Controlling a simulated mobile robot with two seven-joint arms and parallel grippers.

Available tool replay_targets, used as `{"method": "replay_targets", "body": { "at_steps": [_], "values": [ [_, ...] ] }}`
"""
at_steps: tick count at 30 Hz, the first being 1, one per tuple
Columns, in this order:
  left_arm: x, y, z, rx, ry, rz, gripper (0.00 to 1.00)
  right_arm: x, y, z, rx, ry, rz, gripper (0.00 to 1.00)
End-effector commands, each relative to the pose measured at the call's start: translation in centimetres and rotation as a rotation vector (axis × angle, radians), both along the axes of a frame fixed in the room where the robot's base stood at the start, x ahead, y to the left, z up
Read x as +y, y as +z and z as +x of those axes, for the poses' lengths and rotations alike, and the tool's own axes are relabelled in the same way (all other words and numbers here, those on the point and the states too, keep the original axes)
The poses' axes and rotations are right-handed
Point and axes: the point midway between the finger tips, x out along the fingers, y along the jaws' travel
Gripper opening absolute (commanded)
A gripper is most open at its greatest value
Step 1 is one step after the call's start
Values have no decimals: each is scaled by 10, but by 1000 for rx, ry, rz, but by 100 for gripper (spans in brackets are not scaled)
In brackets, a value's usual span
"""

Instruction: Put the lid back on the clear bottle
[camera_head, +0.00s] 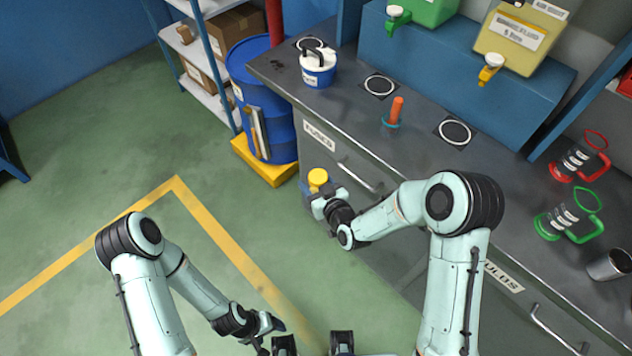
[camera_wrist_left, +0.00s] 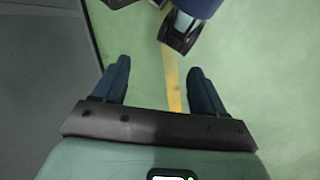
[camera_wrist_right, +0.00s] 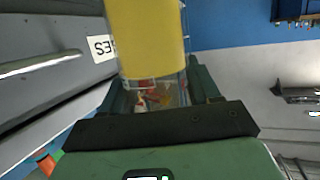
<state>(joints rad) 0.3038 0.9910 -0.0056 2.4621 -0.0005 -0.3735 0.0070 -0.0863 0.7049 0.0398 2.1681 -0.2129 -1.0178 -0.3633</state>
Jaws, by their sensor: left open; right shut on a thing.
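My right gripper (camera_head: 318,203) is shut on a clear bottle (camera_wrist_right: 165,97), beside the workbench front. The bottle shows between the fingers in the right wrist view. I cannot tell whether the lid is fully seated on the bottle. My left gripper (camera_head: 268,330) is low over the floor at the bottom of the head view. Its two fingers are apart and empty in the left wrist view (camera_wrist_left: 160,90).
A blue drum (camera_head: 262,95) stands beyond the bench's left end.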

Motion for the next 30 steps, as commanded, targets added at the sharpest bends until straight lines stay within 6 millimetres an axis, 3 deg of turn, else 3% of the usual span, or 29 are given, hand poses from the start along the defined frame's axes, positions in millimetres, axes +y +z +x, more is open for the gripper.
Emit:
{"method": "replay_targets", "body": {
  "at_steps": [5, 10, 14, 21, 26, 30],
  "values": [
    [-5, -6, 46, -32, -32, -14, 72, 0, 1, 0, -2, -1, 1, 0],
    [-14, 0, 126, -72, -95, -28, 72, 0, 1, 0, -2, -1, 1, 0],
    [-24, 20, 187, -98, -142, -28, 72, 0, 1, 0, -3, -1, 1, 0],
    [-43, 85, 286, -139, -217, 0, 72, 0, 1, 0, -3, -1, 1, 0],
    [-55, 145, 337, -164, -246, 32, 72, 0, 1, 0, -3, -1, 1, 0],
    [-64, 206, 369, -183, -258, 66, 72, 0, 1, 0, -3, -1, 1, 0]
  ]
}}
